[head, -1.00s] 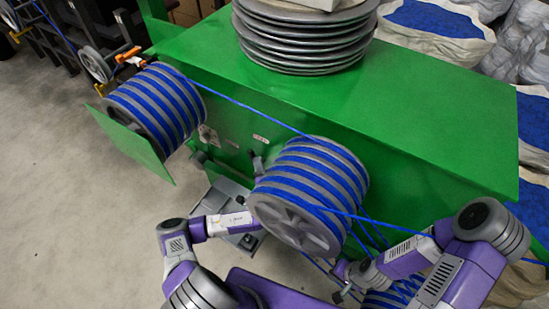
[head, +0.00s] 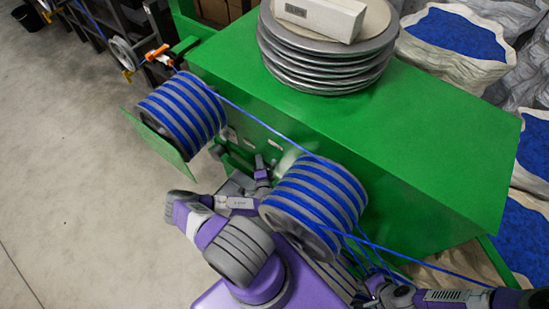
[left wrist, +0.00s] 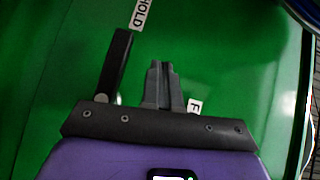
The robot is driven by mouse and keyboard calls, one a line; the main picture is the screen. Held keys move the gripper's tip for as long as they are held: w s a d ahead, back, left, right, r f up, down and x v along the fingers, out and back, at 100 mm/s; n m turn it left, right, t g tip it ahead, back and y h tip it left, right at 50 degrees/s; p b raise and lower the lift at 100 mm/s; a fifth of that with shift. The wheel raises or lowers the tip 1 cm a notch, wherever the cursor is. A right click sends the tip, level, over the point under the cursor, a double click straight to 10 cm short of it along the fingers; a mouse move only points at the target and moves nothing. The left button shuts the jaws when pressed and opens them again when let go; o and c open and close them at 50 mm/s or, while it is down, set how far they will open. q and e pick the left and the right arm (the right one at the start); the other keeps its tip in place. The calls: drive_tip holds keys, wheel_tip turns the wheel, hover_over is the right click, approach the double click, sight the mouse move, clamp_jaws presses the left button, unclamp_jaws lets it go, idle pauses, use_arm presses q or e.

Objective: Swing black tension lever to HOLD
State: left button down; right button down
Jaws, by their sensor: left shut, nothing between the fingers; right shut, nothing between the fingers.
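The black lever (left wrist: 115,65) stands nearly upright, leaning slightly right, on the green panel in the left wrist view. Its upper end lies just below the white HOLD label (left wrist: 141,14). My left gripper (left wrist: 164,72) is shut and empty, to the right of the lever with a gap of green between them. A partly hidden label with an F (left wrist: 195,105) is right of the fingers. In the head view my left gripper (head: 261,162) is by the machine's front face, between the two cable spools; I cannot make out the lever there. My right gripper (head: 366,296) is shut, low at the right.
A blue-wound spool (head: 183,112) is left of my left gripper and another (head: 315,203) is close on its right. Blue cable (head: 262,124) runs between them. The green machine (head: 420,130) carries stacked discs (head: 325,75). Open floor (head: 75,170) lies left.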

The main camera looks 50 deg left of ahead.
use_arm(q)
drive_tip(key=shift+s+a+f+n+g+h+p, duration=0.1)
drive_tip(key=shift+a+f+n+g+h+p, duration=0.3)
drive_tip(key=shift+a+f+n+h+p, duration=0.65)
drive_tip(key=shift+d+r, duration=0.25)
drive_tip(key=shift+r, duration=0.05)
drive_tip(key=shift+r+p, duration=0.1)
drive_tip(key=shift+p, duration=0.25)
